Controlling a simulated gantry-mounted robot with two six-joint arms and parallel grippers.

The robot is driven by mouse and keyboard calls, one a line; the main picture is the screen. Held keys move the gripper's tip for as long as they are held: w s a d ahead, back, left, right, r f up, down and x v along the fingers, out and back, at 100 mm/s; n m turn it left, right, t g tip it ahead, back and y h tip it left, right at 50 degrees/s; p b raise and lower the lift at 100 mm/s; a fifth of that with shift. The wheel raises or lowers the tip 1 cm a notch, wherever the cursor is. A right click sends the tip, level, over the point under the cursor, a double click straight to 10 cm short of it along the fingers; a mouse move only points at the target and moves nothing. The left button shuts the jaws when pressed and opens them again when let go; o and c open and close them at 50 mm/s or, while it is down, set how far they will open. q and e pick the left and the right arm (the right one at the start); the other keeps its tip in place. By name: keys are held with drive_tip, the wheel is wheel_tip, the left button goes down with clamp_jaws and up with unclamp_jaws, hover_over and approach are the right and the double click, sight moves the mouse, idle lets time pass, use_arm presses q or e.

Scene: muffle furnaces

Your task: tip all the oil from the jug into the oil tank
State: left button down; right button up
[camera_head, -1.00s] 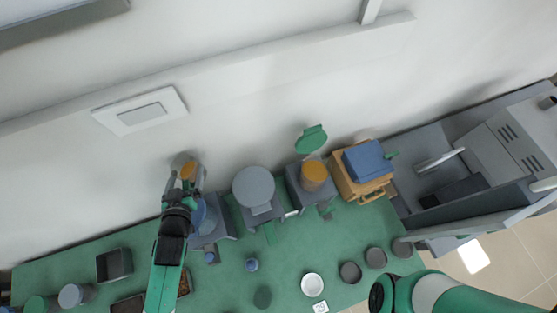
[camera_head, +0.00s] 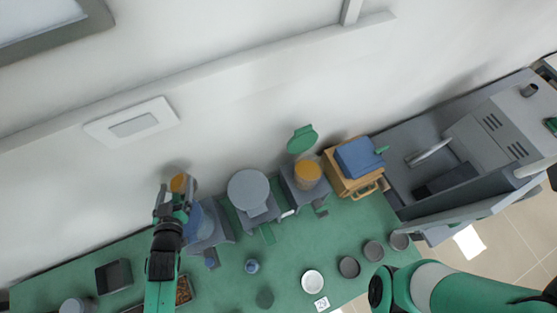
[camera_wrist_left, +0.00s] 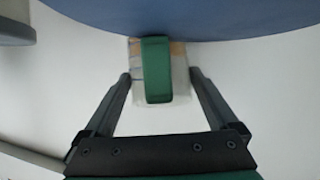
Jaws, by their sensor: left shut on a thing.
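The jug (camera_head: 191,186), with amber oil in its top, is near the wall at the left of the head view. My left gripper (camera_head: 170,193) is shut on it. In the left wrist view the pale jug (camera_wrist_left: 180,85) with its green handle (camera_wrist_left: 157,70) sits between my left fingers (camera_wrist_left: 160,78). I cannot tell how far it is tilted. The oil tank (camera_head: 307,173) holds amber oil, and its green lid (camera_head: 302,139) stands open behind it. The jug is apart from the tank, to its left. My right gripper is not visible; only my right arm shows.
A grey round-topped device (camera_head: 249,190) stands between jug and tank, and a blue device (camera_head: 208,224) is beside my left gripper. A tan box with a blue top (camera_head: 358,157) is right of the tank. Dishes (camera_head: 313,281) lie at the front of the green table (camera_head: 225,275).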

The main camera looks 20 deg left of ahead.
use_arm(q)
drive_tip(key=shift+f, duration=0.1)
wheel_tip(320, 180, up, 5)
drive_tip(key=shift+r, duration=0.15)
idle(0.7)
drive_tip(key=shift+w, duration=0.1)
